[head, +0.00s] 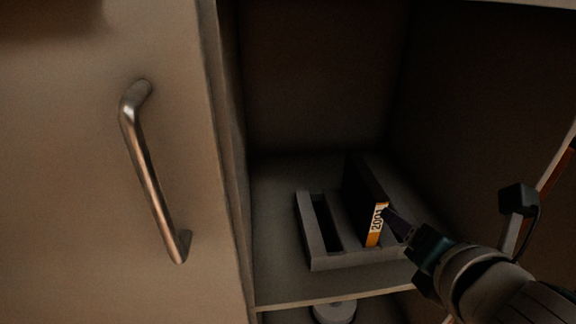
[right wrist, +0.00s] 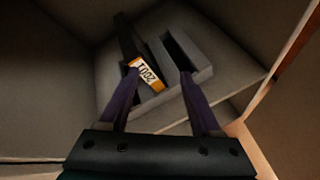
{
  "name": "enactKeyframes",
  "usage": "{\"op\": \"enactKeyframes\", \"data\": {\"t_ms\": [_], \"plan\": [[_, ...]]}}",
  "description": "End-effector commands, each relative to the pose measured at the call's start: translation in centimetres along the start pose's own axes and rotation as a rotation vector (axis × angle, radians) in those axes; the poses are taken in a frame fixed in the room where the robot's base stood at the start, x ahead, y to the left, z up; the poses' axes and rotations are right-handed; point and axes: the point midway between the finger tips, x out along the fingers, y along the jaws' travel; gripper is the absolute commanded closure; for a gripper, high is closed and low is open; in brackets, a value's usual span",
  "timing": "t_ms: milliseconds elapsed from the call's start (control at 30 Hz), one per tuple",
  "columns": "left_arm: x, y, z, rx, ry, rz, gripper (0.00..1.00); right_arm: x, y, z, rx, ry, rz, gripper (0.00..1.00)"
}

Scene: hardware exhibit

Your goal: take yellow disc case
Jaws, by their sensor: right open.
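The disc case (head: 376,226) stands upright in a slot of a grey holder (head: 352,261) inside the cabinet. It is dark, with a yellow and white spine marked 2001 facing out. In the right wrist view the case's spine (right wrist: 150,76) shows between my fingers, close to the left one. My right gripper (head: 392,214) is open, with its fingertips at the right side of the spine in the head view. I cannot tell whether a finger touches the case. The right gripper's two fingers (right wrist: 160,74) also show in the right wrist view. My left gripper is not in view.
An empty slot (head: 323,222) lies left of the case in the holder. The cabinet shelf (head: 272,262) has free room around the holder. A closed-looking panel with a metal handle (head: 150,175) stands at the left. A round white object (head: 335,311) sits below the shelf.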

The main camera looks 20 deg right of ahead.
Motion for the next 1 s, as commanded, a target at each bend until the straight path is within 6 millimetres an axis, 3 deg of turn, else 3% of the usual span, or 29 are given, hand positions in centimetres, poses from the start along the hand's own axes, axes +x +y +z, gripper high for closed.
{"op": "enactKeyframes", "data": {"t_ms": [100, 300, 533, 767, 1000], "plan": [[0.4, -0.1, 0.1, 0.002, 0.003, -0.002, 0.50, 1.2, 0.9, -1.1, -0.325, -0.031, 0.081, 0.35], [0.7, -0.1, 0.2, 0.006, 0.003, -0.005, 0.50, 2.0, 2.0, -2.1, -0.594, -0.062, 0.151, 0.35], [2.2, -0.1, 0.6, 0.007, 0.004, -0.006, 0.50, 5.4, 2.5, -2.2, -0.619, -0.067, 0.159, 0.35], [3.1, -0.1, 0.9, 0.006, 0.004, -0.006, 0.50, 7.5, 2.7, -1.9, -0.618, -0.067, 0.157, 0.35], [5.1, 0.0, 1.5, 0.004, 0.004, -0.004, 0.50, 11.2, 3.0, -1.5, -0.615, -0.065, 0.158, 0.35]]}}
